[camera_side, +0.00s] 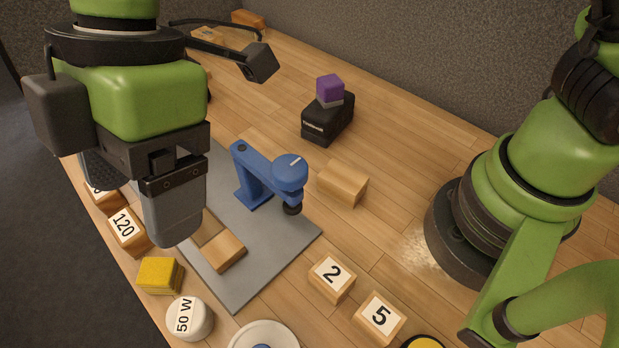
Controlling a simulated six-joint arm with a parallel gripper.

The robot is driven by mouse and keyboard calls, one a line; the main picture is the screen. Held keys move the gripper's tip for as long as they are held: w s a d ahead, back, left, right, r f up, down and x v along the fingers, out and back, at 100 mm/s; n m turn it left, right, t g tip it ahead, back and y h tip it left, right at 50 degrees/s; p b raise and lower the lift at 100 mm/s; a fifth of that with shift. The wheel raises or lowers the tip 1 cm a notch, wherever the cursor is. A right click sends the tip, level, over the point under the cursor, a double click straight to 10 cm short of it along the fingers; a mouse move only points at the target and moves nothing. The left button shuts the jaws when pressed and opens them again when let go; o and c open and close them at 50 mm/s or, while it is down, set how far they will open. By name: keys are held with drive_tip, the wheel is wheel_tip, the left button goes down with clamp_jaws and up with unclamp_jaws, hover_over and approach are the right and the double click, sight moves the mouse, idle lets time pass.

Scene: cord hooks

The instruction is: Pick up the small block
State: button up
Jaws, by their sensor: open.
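Several small blocks are in view, and I cannot tell which one the task means. A purple cube (329,88) sits on a grey piece on top of a black box (330,122). A plain wooden block (343,184) lies on the table right of the blue clamp-like stand (265,175). Another plain wooden block (223,252) lies on the grey mat (285,243). A yellow block (160,274) is at the lower left. My gripper (174,222) is at the left, above the mat's left side, nearest the camera. It is open, with nothing seen between its fingers; its far side is hidden.
Wooden blocks marked 2 (332,277), 5 (379,317) and 120 (125,228) stand along the front, with a white 50 W disc (189,317). A white round dish (262,336) is cut off below. The right-hand table between the black box and my base is clear.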

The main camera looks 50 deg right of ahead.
drive_tip(key=w+d+m+t+h, duration=0.1)
drive_tip(key=w+d+m+h, duration=0.1)
drive_tip(key=d+m, duration=0.95)
drive_tip(key=m+h, duration=0.2)
drive_tip(key=m, duration=0.5)
hover_over(341, 175)
drive_tip(key=shift+n, duration=0.25)
drive_tip(key=f, duration=1)
drive_tip(key=shift+w+a+f, duration=0.1)
drive_tip(key=shift+w+a, duration=0.1)
drive_tip(key=shift+w, duration=0.05)
wheel_tip(341, 175, down, 6)
drive_tip(key=shift+r, duration=0.15)
drive_tip(key=shift+s+d+f, duration=0.15)
drive_tip(key=shift+f, duration=1.15)
drive_tip(key=shift+s+d+f, duration=0.1)
drive_tip(key=shift+f, duration=1.15)
drive_tip(key=shift+c, duration=0.4)
drive_tip(key=c, duration=0.9)
